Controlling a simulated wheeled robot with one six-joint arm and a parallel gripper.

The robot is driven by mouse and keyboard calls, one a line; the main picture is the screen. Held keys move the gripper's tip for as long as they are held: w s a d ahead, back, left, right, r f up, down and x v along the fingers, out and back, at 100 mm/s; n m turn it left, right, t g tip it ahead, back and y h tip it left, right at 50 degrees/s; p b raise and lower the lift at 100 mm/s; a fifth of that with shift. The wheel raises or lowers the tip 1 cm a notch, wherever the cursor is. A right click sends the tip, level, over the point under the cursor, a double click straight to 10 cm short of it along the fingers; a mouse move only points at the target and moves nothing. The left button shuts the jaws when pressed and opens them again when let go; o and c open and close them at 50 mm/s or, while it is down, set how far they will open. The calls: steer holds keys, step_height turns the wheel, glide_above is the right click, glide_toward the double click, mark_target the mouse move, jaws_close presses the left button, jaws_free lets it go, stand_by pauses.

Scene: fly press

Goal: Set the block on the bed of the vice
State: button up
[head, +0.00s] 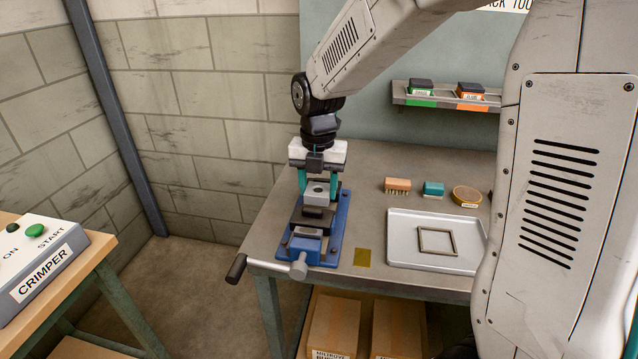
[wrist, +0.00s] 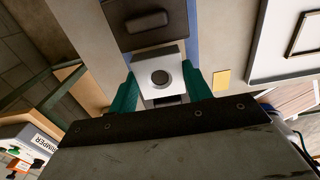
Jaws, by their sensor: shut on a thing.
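The block (head: 318,190) is light grey with a round dark hole in its top. My gripper (head: 318,188) points down and is shut on the block, with one teal finger on each side. In the wrist view the block (wrist: 160,75) sits between the teal fingers, its hole facing the camera. The vice (head: 312,228) has a blue base, dark jaws and a front screw handle, and stands at the left front of the workbench. The block is over the vice, behind the dark front jaw. I cannot tell whether it touches the bed.
On the grey bench (head: 375,200), a tray (head: 400,257) holding a square frame lies right of the vice. A yellow patch (head: 362,257) lies between vice and tray. A crimper (head: 38,258) stands left.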

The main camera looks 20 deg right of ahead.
mark_target(318, 190)
steer(key=shift+f, duration=0.3)
steer(key=o, duration=1.1)
steer(key=shift+r, duration=0.1)
step_height(318, 190, up, 13)
steer(key=s+d+f+m, duration=0.1)
steer(key=s+m, duration=1.2)
steer(key=m, duration=0.1)
steer(key=s+d+f+m+t, duration=0.1)
steer(key=s+d+f+m, duration=0.1)
steer(key=s+m, duration=1.2)
steer(key=shift+d+m, duration=0.15)
steer(key=shift+m, duration=0.45)
